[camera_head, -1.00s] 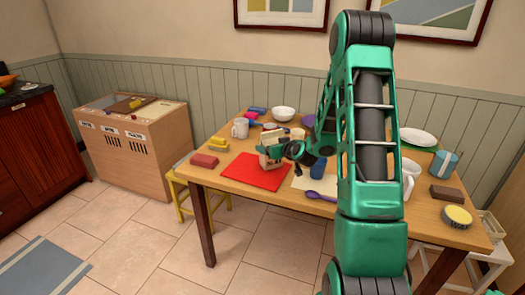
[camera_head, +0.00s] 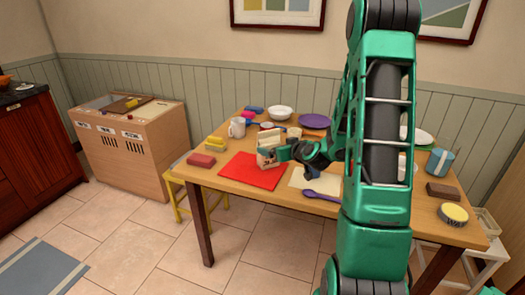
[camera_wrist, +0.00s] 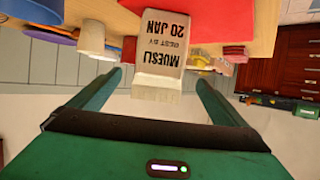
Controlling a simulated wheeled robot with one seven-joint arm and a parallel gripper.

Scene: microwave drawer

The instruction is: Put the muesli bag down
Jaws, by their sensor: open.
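The muesli bag (camera_head: 267,142) is pale with a brown printed lower part. It stands upright at the back right part of the red mat (camera_head: 245,173) on the table. In the wrist view the bag (camera_wrist: 158,52) is upside down, with "MUESLI 20 JAN" legible. My gripper (camera_wrist: 158,80) is open, one finger on each side of the bag's near end, with gaps showing between fingers and bag. In the head view my gripper (camera_head: 283,153) is just right of the bag and partly covers its lower side.
A white mug (camera_head: 237,127) and white bowl (camera_head: 281,112) stand behind the bag. A cream mat (camera_head: 302,179) and purple spoon (camera_head: 322,195) lie to the right. Red (camera_head: 201,160) and yellow blocks (camera_head: 215,143) sit left. The red mat's front is clear.

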